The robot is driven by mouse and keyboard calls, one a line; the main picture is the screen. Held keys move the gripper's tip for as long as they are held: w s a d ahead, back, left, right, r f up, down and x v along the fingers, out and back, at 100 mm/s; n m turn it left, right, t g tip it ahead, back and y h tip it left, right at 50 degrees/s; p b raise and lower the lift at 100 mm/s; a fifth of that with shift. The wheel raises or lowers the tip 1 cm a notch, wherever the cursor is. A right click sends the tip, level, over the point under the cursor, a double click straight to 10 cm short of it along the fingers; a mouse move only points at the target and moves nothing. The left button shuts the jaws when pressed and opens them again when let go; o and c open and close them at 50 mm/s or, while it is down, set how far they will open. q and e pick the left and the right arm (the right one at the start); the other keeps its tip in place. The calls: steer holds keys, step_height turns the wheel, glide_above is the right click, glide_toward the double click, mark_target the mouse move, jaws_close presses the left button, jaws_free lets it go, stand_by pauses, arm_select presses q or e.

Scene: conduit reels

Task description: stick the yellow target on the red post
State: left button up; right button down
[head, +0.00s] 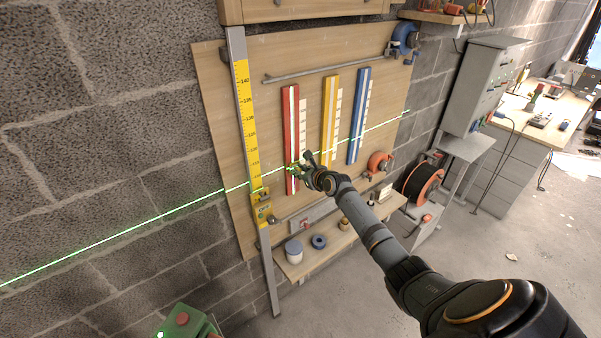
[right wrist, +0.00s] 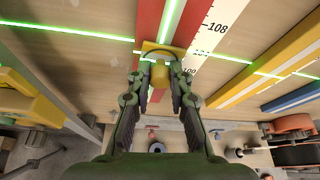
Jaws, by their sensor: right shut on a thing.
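The red post (head: 290,125) stands on the wooden board, with a pale strip down its middle and a white scale beside it. My right gripper (head: 303,163) is at its lower part. In the right wrist view, my right gripper (right wrist: 160,78) is shut on the yellow target (right wrist: 157,47), a small plate with a block on its front. The plate lies across the front of the red post (right wrist: 152,18); I cannot tell whether it touches. The green laser line (right wrist: 75,31) runs across the board at about the plate's height. My left gripper is out of view.
A yellow post (head: 330,108) and a blue post (head: 359,115) stand to the right. A measuring staff (head: 246,110) stands to the left. A shelf (head: 310,259) below holds small items. A cable reel (head: 421,182) stands at the right.

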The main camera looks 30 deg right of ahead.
steer(key=shift+w, duration=0.1)
stand_by(0.3)
steer(key=c, duration=0.7)
jaws_free()
steer(key=shift+o, duration=0.2)
steer(key=s+p, duration=0.8)
steer(key=s, duration=0.1)
steer(key=shift+d, duration=0.35)
